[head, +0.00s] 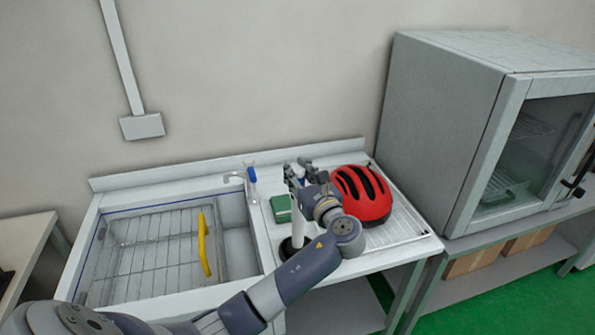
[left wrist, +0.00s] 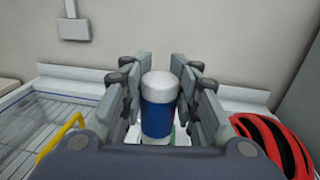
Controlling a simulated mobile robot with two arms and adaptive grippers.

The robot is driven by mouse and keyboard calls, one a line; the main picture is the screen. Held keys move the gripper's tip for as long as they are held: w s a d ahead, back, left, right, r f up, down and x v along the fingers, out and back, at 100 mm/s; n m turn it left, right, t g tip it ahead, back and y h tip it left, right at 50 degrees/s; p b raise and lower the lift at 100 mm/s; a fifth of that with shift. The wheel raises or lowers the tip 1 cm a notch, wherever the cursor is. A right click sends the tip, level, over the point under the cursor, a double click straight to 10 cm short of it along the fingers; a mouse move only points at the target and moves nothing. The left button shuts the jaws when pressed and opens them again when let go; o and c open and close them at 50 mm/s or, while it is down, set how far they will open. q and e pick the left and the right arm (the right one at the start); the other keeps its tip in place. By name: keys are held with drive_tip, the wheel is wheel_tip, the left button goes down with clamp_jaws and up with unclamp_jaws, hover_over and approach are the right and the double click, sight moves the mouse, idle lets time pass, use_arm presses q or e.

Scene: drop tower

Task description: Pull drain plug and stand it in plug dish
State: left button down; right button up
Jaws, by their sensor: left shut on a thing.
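My left gripper (head: 305,176) is over the drainboard, right of the basin. In the left wrist view its fingers stand on both sides of a blue cylinder with a white top, the upper end of the drain plug (left wrist: 158,108), and are shut on it. My right gripper is not in view.
The sink basin (head: 233,215) holds a wire rack (head: 150,255) and a yellow handle (head: 204,245). A tap with a blue lever (head: 252,174) stands behind. A green block (head: 281,208) and a red helmet (head: 362,195) are on the drainboard (head: 408,222). A grey cabinet (head: 445,130) stands right.

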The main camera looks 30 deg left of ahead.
use_arm(q)
drive_tip(key=shift+f, duration=0.55)
drive_tip(key=c, duration=1.5)
unclamp_jaws()
drive_tip(key=shift+s, duration=0.1)
drive_tip(key=shift+p+v, duration=0.4)
drive_tip(key=shift+v, duration=0.45)
drive_tip(key=shift+p+v, duration=1.05)
drive_tip(key=shift+v, duration=0.95)
drive_tip(key=p+v, duration=0.2)
drive_tip(key=v, duration=0.3)
drive_tip(key=shift+d+f, duration=0.1)
drive_tip(key=shift+d, duration=0.1)
